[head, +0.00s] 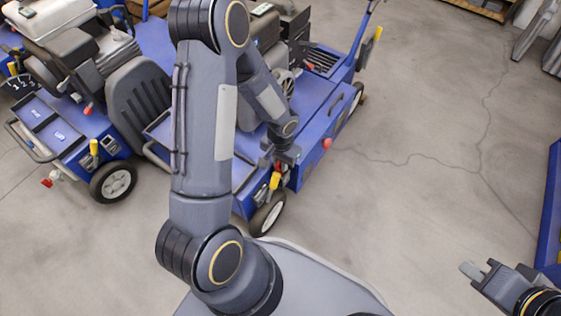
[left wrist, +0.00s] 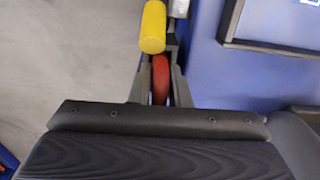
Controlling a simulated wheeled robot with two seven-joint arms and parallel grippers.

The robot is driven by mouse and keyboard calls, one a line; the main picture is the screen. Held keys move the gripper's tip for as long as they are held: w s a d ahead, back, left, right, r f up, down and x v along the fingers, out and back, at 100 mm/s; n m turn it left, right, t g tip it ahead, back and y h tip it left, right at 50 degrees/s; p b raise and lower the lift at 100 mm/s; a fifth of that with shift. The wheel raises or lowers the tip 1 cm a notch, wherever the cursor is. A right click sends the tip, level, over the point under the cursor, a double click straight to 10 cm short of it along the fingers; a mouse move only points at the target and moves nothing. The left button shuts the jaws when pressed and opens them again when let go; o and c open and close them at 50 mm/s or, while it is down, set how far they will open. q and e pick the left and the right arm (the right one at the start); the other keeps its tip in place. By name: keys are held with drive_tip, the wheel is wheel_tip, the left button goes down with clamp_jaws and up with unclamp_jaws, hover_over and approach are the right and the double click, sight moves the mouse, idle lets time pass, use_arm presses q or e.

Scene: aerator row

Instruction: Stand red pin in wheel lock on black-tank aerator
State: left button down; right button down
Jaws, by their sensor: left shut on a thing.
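My left gripper (head: 279,160) is shut on the red pin (left wrist: 160,80), whose red side shows between the two fingers in the left wrist view. In the head view the gripper is low beside the blue aerator (head: 310,110) behind my left arm, just above its front wheel (head: 268,214). A yellow handle (head: 275,181) stands right at the gripper; it also shows just beyond the fingertips in the left wrist view (left wrist: 153,27). The pin's lower end and the wheel lock cannot be made out. My arm hides much of this aerator, including most of its tank. My right gripper (head: 480,268) is empty and looks open.
Another blue aerator with a white tank (head: 50,17) stands at the left, with its own yellow handle (head: 94,147) and wheel (head: 113,181). A blue edge (head: 550,215) stands at the far right. The concrete floor between is clear.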

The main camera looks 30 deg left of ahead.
use_arm(q)
drive_tip(key=c, duration=1.3)
unclamp_jaws()
wheel_tip(320, 180, up, 8)
drive_tip(key=p, duration=0.3)
drive_tip(key=shift+f+p, duration=0.1)
drive_tip(key=shift+p, duration=0.3)
